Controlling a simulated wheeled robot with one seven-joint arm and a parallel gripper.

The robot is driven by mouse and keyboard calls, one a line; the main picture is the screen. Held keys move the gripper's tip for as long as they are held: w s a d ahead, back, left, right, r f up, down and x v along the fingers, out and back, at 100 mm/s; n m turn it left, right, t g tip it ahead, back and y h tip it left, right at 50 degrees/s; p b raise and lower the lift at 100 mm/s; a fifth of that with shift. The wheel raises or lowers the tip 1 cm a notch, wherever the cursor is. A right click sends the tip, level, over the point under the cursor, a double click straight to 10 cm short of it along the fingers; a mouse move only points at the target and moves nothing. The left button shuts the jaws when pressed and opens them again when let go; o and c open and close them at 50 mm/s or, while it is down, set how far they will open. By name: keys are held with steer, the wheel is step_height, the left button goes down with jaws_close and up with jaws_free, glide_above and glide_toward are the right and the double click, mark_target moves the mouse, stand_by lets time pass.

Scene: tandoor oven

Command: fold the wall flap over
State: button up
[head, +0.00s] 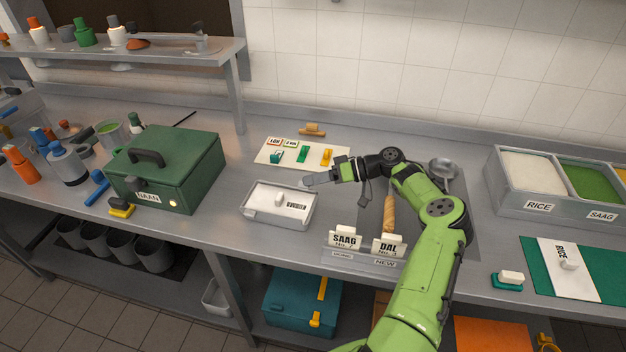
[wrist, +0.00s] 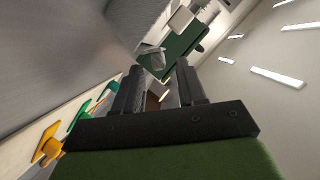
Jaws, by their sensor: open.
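I cannot pick out a wall flap with certainty in either view. The tiled wall (head: 400,50) behind the counter shows no clear hinged panel. My gripper (head: 308,181) is open and empty, reaching left above the counter, near the back right corner of a white lidded box (head: 265,206). In the wrist view the two dark fingers (wrist: 160,78) stand apart with nothing held between them. A dark green shape (wrist: 187,48) shows beyond them.
A green NAAN box (head: 180,165) stands to the left. A pale board (head: 285,152) with coloured pieces lies behind the gripper. SAAG (head: 345,238) and DAL (head: 390,246) signs stand at the front. A rice and saag bin (head: 540,205) is at right.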

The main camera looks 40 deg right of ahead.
steer(key=shift+w+a+f, duration=0.1)
steer(key=shift+w+a, duration=0.15)
steer(key=shift+a, duration=0.05)
jaws_close()
